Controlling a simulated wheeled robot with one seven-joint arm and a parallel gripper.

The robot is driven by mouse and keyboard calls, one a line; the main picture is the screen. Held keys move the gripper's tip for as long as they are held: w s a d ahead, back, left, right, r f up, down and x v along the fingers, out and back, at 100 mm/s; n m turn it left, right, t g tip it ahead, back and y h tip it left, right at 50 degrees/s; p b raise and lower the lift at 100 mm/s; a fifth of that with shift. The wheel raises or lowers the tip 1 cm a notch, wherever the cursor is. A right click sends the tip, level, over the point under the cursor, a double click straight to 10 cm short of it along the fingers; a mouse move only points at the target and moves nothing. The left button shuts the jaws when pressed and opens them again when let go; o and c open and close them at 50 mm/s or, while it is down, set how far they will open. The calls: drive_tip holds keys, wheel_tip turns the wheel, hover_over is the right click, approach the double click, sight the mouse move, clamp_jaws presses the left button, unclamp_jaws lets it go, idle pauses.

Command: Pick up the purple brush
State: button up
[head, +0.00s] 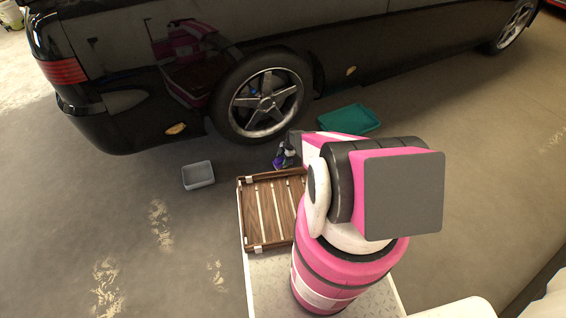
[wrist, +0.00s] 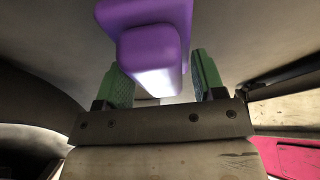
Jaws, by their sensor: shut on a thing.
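The purple brush (wrist: 155,45) fills the upper middle of the wrist view as a smooth, block-shaped purple part. My gripper (wrist: 163,80) has its two green-padded fingers on either side of it and is shut on it. In the head view my gripper (head: 286,153) is small and partly hidden behind my arm, in front of the car's rear wheel. A bit of the brush's purple (head: 278,163) shows there, just beyond the far edge of the wooden tray. The rest of the brush is hidden or too small to make out.
A slatted wooden tray (head: 250,211) is close in front, partly behind my arm. A grey bin (head: 198,175) stands on the floor to its left. A teal tray (head: 349,119) lies by the black car (head: 200,70). The floor at left and right is mostly clear.

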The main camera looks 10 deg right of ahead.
drive_tip(key=shift+r, duration=0.75)
drive_tip(key=r, duration=0.3)
drive_tip(key=shift+s+r, duration=0.25)
drive_tip(key=shift+r, duration=0.1)
drive_tip(key=s+a+r, duration=0.4)
drive_tip(key=s+r, duration=0.2)
drive_tip(key=s, duration=0.4)
drive_tip(key=shift+a+r, duration=0.2)
drive_tip(key=shift+a, duration=0.2)
drive_tip(key=shift+s, duration=0.1)
drive_tip(key=o, duration=0.4)
drive_tip(key=shift+c, duration=1.4)
